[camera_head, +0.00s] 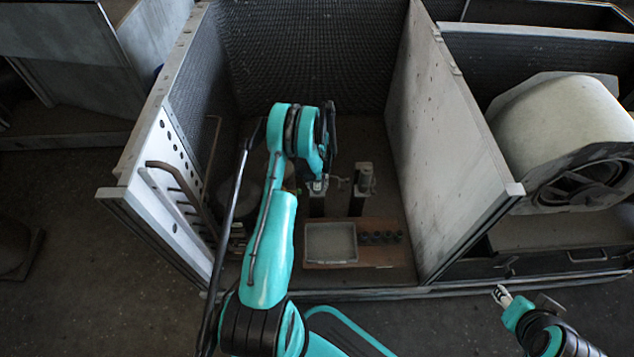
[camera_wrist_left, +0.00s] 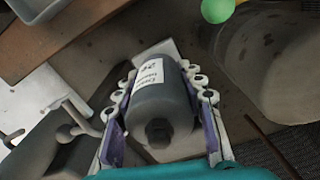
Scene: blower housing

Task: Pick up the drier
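The drier (camera_wrist_left: 160,108) is a dark grey canister with a white printed label and a hex end. In the left wrist view it lies between the two fingers of my left gripper (camera_wrist_left: 162,90), with a finger close along each side. I cannot tell whether the pads press on it. In the head view my left gripper (camera_head: 318,184) is low inside the middle bay, over a dark upright body that it partly hides. My right gripper (camera_head: 502,296) is outside the bay at the lower right, away from the drier; its finger opening is unclear.
A similar dark upright post with a metal top (camera_head: 360,182) stands just right of my left gripper. A brown board (camera_head: 372,256) with a grey tray (camera_head: 331,243) lies in front. Bay walls rise left and right (camera_head: 440,130). A large pale drum (camera_head: 560,125) fills the right bay.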

